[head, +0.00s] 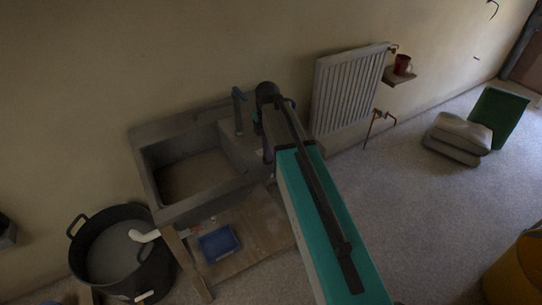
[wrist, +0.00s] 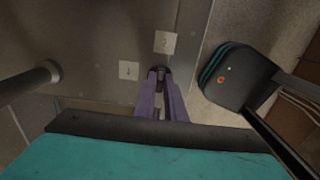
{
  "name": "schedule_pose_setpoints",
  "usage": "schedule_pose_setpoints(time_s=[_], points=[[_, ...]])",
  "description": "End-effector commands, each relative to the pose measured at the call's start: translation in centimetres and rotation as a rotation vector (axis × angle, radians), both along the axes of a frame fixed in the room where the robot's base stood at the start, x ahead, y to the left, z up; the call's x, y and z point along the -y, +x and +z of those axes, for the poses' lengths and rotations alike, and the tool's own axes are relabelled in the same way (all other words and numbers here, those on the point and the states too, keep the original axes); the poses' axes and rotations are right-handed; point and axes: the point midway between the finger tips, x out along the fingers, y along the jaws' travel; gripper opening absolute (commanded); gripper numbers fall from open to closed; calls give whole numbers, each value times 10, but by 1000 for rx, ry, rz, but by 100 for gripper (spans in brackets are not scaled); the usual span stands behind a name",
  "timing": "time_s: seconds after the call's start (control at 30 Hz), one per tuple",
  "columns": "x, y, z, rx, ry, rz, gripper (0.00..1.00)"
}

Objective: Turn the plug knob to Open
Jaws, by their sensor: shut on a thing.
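In the wrist view, my gripper (wrist: 161,82) has its purple fingers shut on a small dark knob (wrist: 162,70) on a grey surface. Two pale label plates sit by the knob: one to its left (wrist: 128,70) and one above it (wrist: 165,42). Their writing is too small to read, so I cannot tell which is Open. Much of the knob is hidden between the fingers. In the head view my arm reaches to the right end of the grey sink (head: 150,185); the knob and fingertips are not clear there.
A tap (head: 238,110) stands at the sink's back. A radiator (head: 348,88) and a shelf with a red mug (head: 402,64) are on the wall to the right. A black tub (head: 75,262) and a blue tray (head: 218,243) are at lower left. Sacks (head: 455,135) lie on the floor.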

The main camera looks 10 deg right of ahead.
Motion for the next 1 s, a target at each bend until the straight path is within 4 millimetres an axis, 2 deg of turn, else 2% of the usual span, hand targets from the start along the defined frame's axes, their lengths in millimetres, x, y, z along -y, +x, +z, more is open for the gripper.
schedule_pose_setpoints(time_s=[0.27, 1.0], points=[[-1, 4, 2, 13, 3, 76, 0], [-2, 6, 3, 15, 3, 565, 0]])
